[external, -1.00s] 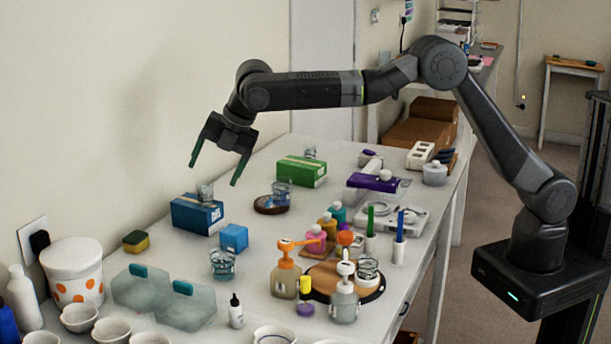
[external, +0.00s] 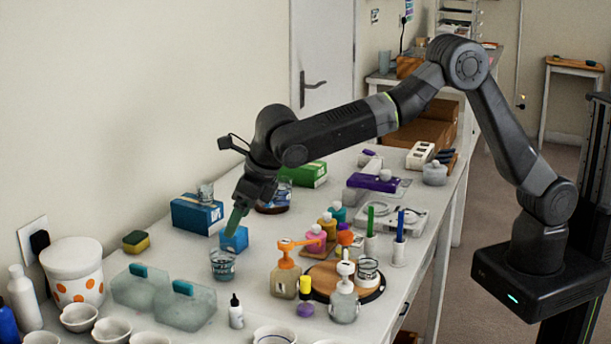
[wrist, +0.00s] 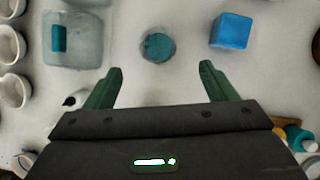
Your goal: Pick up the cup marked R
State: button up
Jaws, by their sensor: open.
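Several clear cups stand about, and I cannot read an R on any of them. One with blue-teal contents (external: 222,266) stands on the table in front of the blue cube. It also shows in the wrist view (wrist: 158,47), ahead of and between my fingertips. Another clear cup (external: 206,192) stands on the blue box, and another (external: 367,270) on the round wooden board. One more (external: 284,188) is partly hidden behind my wrist. My gripper (external: 237,220) points down, open and empty, above and a little behind the teal cup; it also shows in the wrist view (wrist: 160,72).
The blue cube (external: 233,239) stands close behind the teal cup, to its right in the wrist view. The blue box (external: 190,215) is behind left. Lidded translucent containers (external: 185,308) stand front left, pump bottles (external: 344,300) to the right. Bare table surrounds the teal cup.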

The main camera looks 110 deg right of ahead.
aim_at(222, 254)
jog(key=x, duration=0.6)
jog(key=shift+w+f+p, duration=0.1)
jog(key=shift+p, duration=0.25)
jog(key=shift+w+p+x, duration=0.2)
jog(key=shift+p+x, duration=0.65)
jog(key=shift+x, duration=1.85)
jog(key=c, duration=1.1)
